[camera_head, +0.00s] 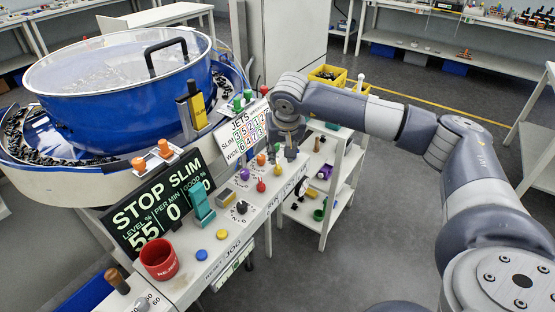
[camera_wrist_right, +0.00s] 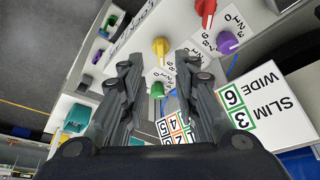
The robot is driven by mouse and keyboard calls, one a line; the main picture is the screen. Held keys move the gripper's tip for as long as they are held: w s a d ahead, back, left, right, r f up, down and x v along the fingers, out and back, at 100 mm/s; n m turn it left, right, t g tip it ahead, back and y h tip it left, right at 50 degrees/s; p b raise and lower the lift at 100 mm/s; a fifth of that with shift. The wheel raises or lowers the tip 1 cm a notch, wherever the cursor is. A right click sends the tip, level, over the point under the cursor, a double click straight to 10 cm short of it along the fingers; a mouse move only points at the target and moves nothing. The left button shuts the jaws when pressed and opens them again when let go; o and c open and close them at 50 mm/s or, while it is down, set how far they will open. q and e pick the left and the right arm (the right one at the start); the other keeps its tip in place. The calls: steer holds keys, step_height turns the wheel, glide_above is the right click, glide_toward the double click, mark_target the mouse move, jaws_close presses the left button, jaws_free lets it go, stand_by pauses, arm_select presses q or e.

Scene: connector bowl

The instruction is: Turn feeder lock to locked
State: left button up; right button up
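The blue feeder bowl (camera_head: 130,105) with a clear lid stands at the left in the head view. A console (camera_head: 185,285) with coloured knobs runs along its front. My right gripper (camera_head: 290,137) is over the console's far end, beside the JETS board. In the right wrist view the right gripper (camera_wrist_right: 159,66) is open and empty. A yellow knob (camera_wrist_right: 160,46) and a green knob (camera_wrist_right: 157,90) show between its fingers. I cannot tell whether it touches either. My left gripper is out of view.
A teal switch (camera_head: 201,206), a red cup (camera_head: 160,260) and the display (camera_head: 150,215) stand nearer. A white shelf (camera_head: 343,185) stands beside the console; open floor lies right.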

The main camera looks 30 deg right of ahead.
mark_target(278, 165)
steer(key=x, duration=0.6)
steer(key=shift+w+f+p, duration=0.1)
steer(key=shift+f+p, duration=0.15)
steer(key=shift+p, duration=0.15)
steer(key=shift+c, duration=0.3)
jaws_close()
